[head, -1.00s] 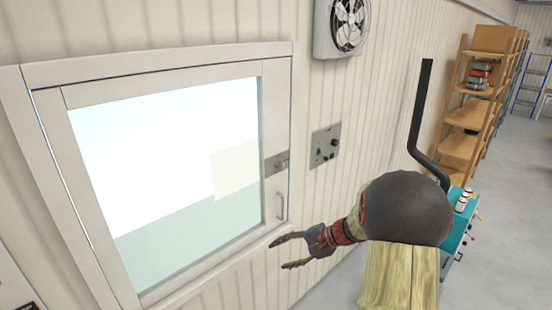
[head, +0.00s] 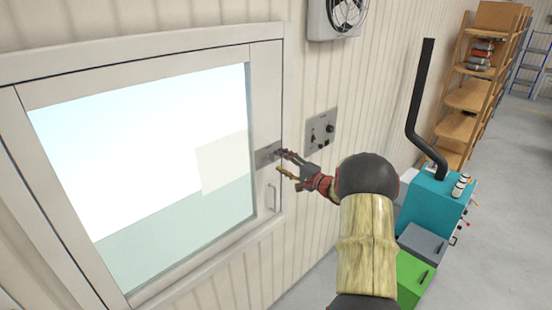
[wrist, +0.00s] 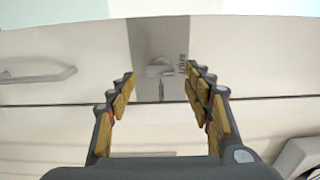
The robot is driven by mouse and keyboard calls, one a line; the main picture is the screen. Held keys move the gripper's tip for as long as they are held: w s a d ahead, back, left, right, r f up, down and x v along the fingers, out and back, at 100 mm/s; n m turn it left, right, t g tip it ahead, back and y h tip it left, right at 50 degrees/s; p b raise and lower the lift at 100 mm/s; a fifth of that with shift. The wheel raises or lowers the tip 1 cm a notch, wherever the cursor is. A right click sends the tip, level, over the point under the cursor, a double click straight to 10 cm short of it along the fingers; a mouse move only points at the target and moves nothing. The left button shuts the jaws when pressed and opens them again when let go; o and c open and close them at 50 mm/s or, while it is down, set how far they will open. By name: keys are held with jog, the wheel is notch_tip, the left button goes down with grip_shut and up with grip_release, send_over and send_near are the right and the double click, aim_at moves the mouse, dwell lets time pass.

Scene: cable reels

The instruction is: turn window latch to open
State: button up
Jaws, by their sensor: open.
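The window (head: 150,160) has a pale frame and a bright pane, and it looks closed against its surround. Its latch is a small grey metal plate (head: 265,154) with a knob, on the right side of the frame. The gripper covers part of it in the head view. In the wrist view the latch knob (wrist: 159,68) sits on the grey plate, straight ahead between my fingers. My gripper (head: 282,163) is open and empty, right at the latch in the head view. In the wrist view its two fingers (wrist: 163,90) stand apart on either side of the knob, and contact cannot be told.
A pull handle (head: 271,198) is on the frame below the latch and also shows in the wrist view (wrist: 40,82). A switch panel (head: 321,131) and a fan (head: 345,15) are on the wall. A teal cabinet (head: 435,200) and wooden shelves (head: 470,95) stand at right.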

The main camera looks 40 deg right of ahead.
aim_at(272, 157)
jog(key=shift+w+a, duration=0.15)
jog(key=shift+w, duration=1.45)
jog(key=shift+c, duration=0.5)
jog(key=c, duration=1.1)
